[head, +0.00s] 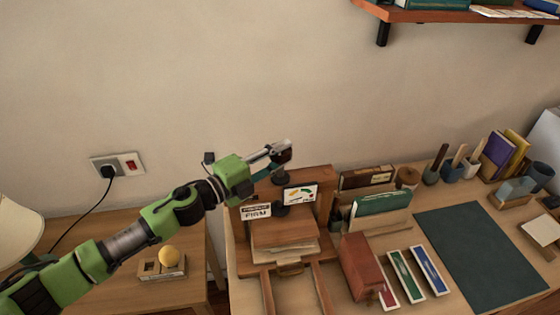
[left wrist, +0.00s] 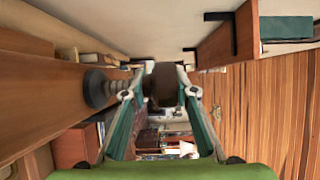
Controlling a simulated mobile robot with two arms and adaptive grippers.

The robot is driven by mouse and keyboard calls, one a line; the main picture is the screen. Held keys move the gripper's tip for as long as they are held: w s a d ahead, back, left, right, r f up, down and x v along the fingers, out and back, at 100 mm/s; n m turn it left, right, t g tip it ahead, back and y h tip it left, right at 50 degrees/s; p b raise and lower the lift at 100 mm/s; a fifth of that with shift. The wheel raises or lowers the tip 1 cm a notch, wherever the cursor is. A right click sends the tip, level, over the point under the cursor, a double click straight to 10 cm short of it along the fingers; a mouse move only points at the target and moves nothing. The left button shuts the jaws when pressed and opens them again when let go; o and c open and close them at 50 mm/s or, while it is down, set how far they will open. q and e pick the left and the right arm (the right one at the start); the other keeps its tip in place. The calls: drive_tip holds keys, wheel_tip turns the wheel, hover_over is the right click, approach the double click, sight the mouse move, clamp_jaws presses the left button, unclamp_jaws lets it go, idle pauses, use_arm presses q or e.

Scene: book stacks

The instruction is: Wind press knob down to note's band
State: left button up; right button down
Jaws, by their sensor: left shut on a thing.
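The wooden press (head: 325,185) stands on the desk. The note (head: 256,211) on its left reads "FIRM" under a smaller, blurred line. The gauge card (head: 300,193) has coloured bands, with green and red visible; its pointer is too small to read. My left gripper (head: 280,152) reaches in from the left above the press and is shut on the dark brown knob, which shows between the fingertips in the left wrist view (left wrist: 163,82). A dark collar (head: 280,177) sits on the beam below. Sheets (head: 285,247) lie under the press board (head: 283,233). My right gripper is not in view.
A reddish-brown box (head: 361,265) and several coloured slim boxes (head: 405,276) stand right of the press. A file holder (head: 380,222) is behind them. A dark mat (head: 478,255) lies further right. A shelf (head: 460,15) hangs above.

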use_arm(q)
drive_tip(key=m+g+h+b, duration=0.1)
drive_tip(key=g, duration=0.1)
drive_tip(key=m+g+h+b, duration=0.2)
drive_tip(key=shift+w+r+b, duration=0.2)
drive_tip(key=shift+r+b, duration=0.1)
drive_tip(key=shift+r, duration=0.1)
drive_tip(key=shift+r+m+g+h+b, duration=0.15)
drive_tip(key=shift+m+g+h+b, duration=0.25)
drive_tip(key=shift+m+g+b, duration=0.5)
drive_tip(key=shift+r+g+b, duration=0.15)
drive_tip(key=shift+g+b, duration=0.3)
drive_tip(key=shift+g, duration=0.15)
drive_tip(key=o, duration=0.9)
drive_tip(key=shift+s, duration=0.15)
drive_tip(key=shift+a+f, duration=0.2)
drive_tip(key=shift+a, duration=0.05)
drive_tip(key=v, duration=1.1)
drive_tip(key=shift+s+a+f, duration=0.1)
drive_tip(key=shift+a+f, duration=0.05)
drive_tip(key=shift+a, duration=0.1)
